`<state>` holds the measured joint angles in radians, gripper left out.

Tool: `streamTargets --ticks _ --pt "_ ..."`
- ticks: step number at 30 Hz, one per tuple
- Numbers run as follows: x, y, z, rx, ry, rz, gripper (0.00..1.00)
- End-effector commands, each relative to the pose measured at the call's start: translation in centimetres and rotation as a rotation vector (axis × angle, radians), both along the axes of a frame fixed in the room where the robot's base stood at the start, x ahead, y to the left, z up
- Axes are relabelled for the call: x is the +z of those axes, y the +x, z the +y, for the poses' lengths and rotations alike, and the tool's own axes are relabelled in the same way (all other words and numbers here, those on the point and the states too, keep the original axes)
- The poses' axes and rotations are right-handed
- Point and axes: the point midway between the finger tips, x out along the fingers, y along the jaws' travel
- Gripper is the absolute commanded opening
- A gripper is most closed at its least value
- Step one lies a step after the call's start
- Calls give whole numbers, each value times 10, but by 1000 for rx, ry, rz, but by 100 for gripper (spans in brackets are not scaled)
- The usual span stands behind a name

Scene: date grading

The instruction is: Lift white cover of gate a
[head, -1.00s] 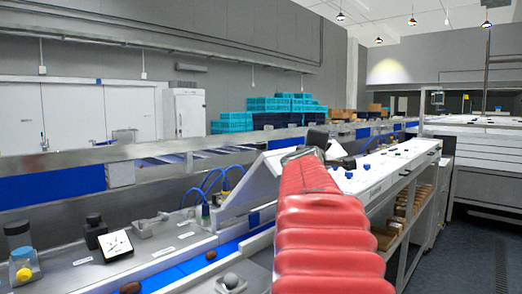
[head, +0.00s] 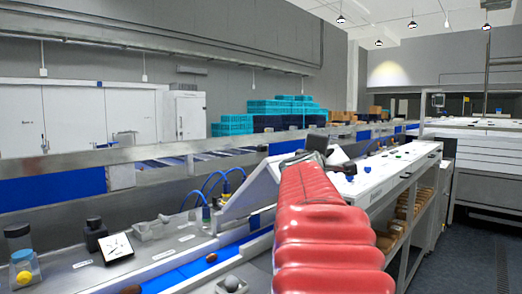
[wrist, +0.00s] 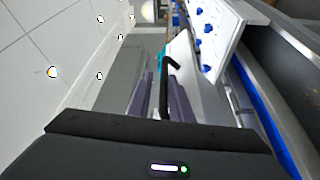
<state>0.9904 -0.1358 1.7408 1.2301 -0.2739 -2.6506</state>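A slanted white cover (head: 250,192) stands over the blue belt (head: 228,252) in the head view, left of my red-sleeved arm, which hides part of it. Whether it is gate a's cover I cannot read. My gripper is mostly hidden behind my arm in the head view. In the wrist view the two purple fingers of my gripper (wrist: 161,96) stand apart, with a black bar (wrist: 165,90) between them. A gap seems to show beside the bar. A white surface (wrist: 184,62) lies just beyond the fingers.
Brown dates lie on the belt. The right-hand floor is clear.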

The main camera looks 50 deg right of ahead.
Motion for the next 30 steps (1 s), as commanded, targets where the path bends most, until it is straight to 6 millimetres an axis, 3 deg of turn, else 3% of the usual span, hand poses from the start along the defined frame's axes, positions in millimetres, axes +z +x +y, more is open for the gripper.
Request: streamTargets --ticks 13,30 --pt "-1 -16 50 1 -3 -3 17" --pt "-2 -18 56 1 -3 0 19"
